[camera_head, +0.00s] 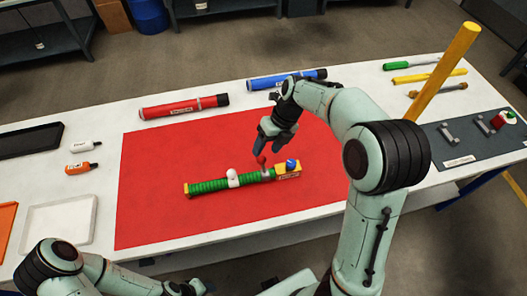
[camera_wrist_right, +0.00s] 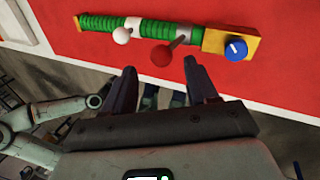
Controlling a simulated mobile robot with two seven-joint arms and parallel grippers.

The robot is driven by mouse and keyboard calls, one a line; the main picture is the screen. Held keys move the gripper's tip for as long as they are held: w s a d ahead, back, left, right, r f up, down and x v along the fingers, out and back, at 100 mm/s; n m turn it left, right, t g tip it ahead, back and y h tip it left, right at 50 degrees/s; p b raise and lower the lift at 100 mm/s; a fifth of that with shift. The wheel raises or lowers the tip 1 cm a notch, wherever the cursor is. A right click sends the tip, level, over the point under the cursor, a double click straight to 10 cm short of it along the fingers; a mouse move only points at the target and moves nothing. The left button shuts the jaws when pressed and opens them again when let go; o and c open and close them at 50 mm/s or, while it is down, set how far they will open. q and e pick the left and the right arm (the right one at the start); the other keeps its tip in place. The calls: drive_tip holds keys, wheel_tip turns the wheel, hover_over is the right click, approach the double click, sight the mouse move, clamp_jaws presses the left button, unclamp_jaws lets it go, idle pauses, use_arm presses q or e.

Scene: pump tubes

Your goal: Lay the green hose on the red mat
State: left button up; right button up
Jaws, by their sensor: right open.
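The green hose (camera_head: 210,185) lies flat on the red mat (camera_head: 150,220). It has a white-knobbed valve, a red-knobbed lever and a yellow end block with a blue dial. The hose (camera_wrist_right: 185,31) also crosses the top of the right wrist view, with the mat (camera_wrist_right: 280,75) around it. My right gripper (camera_head: 268,148) is open and empty, just behind and above the red knob. In the wrist view its fingers (camera_wrist_right: 162,82) stand apart, with the hose beyond the tips. My left arm shows at the lower left; its gripper jaws cannot be made out.
A red tube (camera_head: 180,107) and a blue tube (camera_head: 262,83) lie behind the mat. Two small bottles (camera_head: 84,146) and a white tray (camera_head: 60,222) are on the left. Tools and a dark mat (camera_head: 455,140) lie on the right. The red mat's left part is clear.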

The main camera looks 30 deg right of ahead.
use_arm(q)
drive_tip(key=shift+w+r+p, duration=0.55)
drive_tip(key=shift+w+r, duration=0.45)
use_arm(e)
drive_tip(key=v, duration=0.7)
drive_tip(key=shift+r, duration=0.35)
drive_tip(key=shift+w+d, duration=0.1)
